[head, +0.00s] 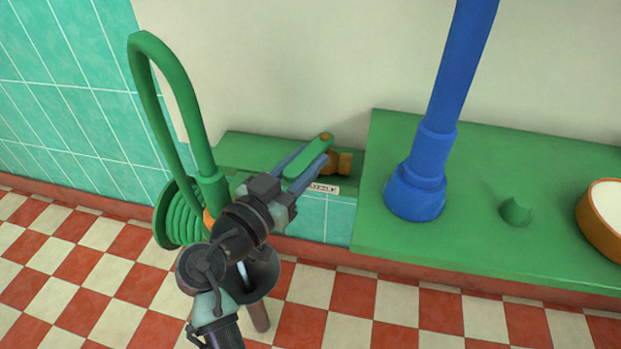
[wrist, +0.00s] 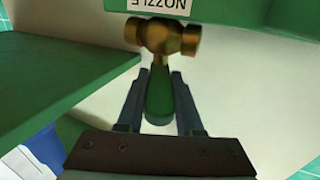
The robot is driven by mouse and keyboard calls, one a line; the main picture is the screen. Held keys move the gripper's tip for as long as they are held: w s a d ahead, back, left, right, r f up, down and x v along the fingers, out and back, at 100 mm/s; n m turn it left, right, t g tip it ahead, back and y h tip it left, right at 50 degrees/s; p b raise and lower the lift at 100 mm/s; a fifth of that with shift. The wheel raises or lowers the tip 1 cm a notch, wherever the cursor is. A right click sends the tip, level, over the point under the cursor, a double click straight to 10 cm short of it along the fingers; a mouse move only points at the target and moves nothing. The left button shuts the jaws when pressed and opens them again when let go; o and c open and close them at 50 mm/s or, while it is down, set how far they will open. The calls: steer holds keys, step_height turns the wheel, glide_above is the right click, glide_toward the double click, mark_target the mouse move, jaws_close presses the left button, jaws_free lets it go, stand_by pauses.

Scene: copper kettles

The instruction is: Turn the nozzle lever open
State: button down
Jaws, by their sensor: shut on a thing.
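The nozzle lever (head: 310,157) is a green handle with its pivot on a brass nozzle body (head: 342,163), above a label reading NOZZLE (head: 324,188). In the head view the lever runs from the pivot down and left toward my gripper (head: 305,160). In the wrist view the lever (wrist: 160,96) lies between the two blue-grey fingers of my gripper (wrist: 158,84), and the brass body (wrist: 163,36) is just beyond the fingertips. My gripper is shut on the lever. The lever's near end is partly hidden by my gripper in the head view.
A green hose (head: 146,62) arches up at the left above a green coil (head: 180,215). A thick blue pipe (head: 430,165) stands on the raised green counter (head: 460,240) to the right. An orange-rimmed bowl (head: 594,232) sits at the far right.

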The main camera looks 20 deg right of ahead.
steer(key=shift+w+a+m+g, duration=0.1)
steer(key=shift+w+m+g, duration=0.05)
steer(key=shift+m+g, duration=0.2)
steer(key=c, duration=0.6)
jaws_free()
steer(key=shift+o, duration=0.2)
steer(key=p+v, duration=0.4)
steer(key=v, duration=0.9)
steer(key=shift+f+p, duration=0.2)
steer(key=shift+p, duration=0.15)
steer(key=shift+w, duration=0.1)
steer(key=shift+c, duration=0.3)
